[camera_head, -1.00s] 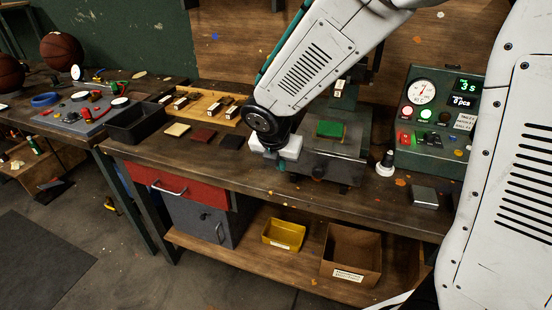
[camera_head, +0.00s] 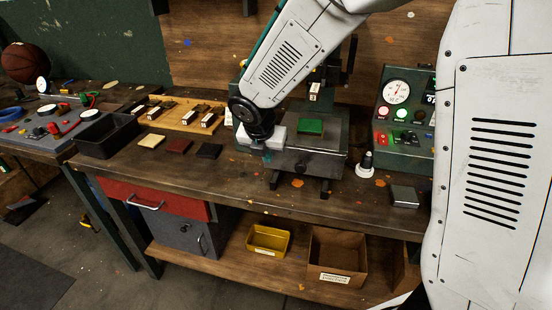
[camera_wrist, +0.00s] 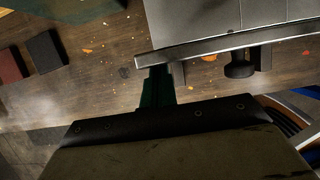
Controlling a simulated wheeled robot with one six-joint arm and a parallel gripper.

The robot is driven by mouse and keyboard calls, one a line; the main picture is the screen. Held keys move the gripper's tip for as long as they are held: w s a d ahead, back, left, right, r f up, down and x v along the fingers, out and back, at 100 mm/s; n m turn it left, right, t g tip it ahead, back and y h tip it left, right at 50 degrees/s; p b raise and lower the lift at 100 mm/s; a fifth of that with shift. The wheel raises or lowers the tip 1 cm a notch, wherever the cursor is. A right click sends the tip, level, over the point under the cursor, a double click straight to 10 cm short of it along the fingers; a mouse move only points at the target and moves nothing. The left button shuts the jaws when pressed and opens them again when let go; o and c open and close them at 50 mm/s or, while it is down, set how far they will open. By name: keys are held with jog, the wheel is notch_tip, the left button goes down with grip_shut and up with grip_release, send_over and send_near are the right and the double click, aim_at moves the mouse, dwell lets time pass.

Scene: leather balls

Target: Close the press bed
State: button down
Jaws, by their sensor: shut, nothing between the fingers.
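The press bed (camera_head: 325,136) is a grey metal plate with a green piece (camera_head: 310,126) lying on it, in front of the press on the bench. It also shows at the top of the wrist view (camera_wrist: 200,18), with its front bar (camera_wrist: 225,47) and a dark round knob (camera_wrist: 240,66) below that bar. My gripper (camera_head: 266,157) is shut and empty at the bed's front left corner. In the wrist view its dark green fingers (camera_wrist: 157,88) meet the left end of the front bar and seem to touch it. My arm hides part of the press.
A white-based knob (camera_head: 365,168) and a small grey block (camera_head: 404,196) lie right of the bed. The control box (camera_head: 404,115) with a gauge stands behind them. Leather swatches (camera_head: 179,146), a wooden tray (camera_head: 183,122) and a black bin (camera_head: 107,136) are to the left.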

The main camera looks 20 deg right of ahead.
jog(key=w+d, duration=0.4)
jog(key=w, duration=0.2)
jog(key=shift+w, duration=0.25)
jog(key=shift+s+a, duration=0.1)
